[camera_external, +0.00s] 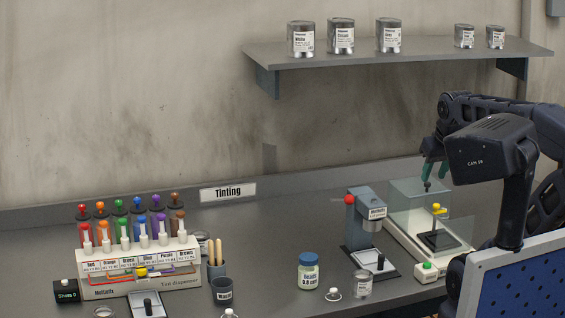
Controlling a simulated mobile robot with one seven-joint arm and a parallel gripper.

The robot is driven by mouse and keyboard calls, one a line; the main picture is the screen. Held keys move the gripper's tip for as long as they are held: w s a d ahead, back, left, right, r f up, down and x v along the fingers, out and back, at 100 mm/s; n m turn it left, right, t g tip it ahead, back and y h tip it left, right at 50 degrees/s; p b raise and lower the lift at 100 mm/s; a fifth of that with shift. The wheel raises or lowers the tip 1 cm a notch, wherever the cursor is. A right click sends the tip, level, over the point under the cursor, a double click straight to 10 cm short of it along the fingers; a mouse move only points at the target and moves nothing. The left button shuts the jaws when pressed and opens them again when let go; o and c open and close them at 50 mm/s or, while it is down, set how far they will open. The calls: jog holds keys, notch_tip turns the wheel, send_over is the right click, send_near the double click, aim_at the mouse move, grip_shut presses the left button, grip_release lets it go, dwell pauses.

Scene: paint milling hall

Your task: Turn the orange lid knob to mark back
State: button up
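The orange lid knob (100,206) sits on top of the orange canister, second from the left in the back row of the test dispenser (165,283). The mark its pointer faces is too small to read. My gripper (434,181) is far to the right of it, pointing down above a clear glass-walled box. Its green fingers look apart with nothing between them. The grey arm comes in from the right edge.
Red (82,209), green (119,203) and other coloured knobs stand close beside the orange one. White-capped taps line the dispenser's front. A grey stand with a red ball (349,200), a jar (308,272) and cups stand between. A shelf (400,50) with cans hangs above.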

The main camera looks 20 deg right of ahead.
jog(key=shift+n, duration=0.6)
jog(key=w+a+r, duration=0.1)
jog(key=w+r, duration=0.1)
jog(key=w, duration=0.1)
jog(key=w+a+r, duration=0.2)
jog(key=w, duration=0.1)
jog(key=w+a+r, duration=0.1)
jog(key=w+r, duration=0.1)
jog(key=w, duration=0.1)
jog(key=shift+a, duration=0.35)
jog(key=w+a+r+n+y, duration=0.1)
jog(key=w+a+r+n, duration=0.15)
jog(key=w+a, duration=0.9)
jog(key=w+a+r+n+y, duration=0.1)
jog(key=w+a+r, duration=0.3)
jog(key=w+a, duration=0.75)
jog(key=n+g+y, duration=0.1)
jog(key=n, duration=0.3)
send_over(100, 203)
jog(key=s+d, duration=0.3)
notch_tip(100, 203, down, 14)
jog(key=x, duration=1)
jog(key=shift+s+f, duration=0.15)
jog(key=shift+f, duration=0.3)
grip_shut()
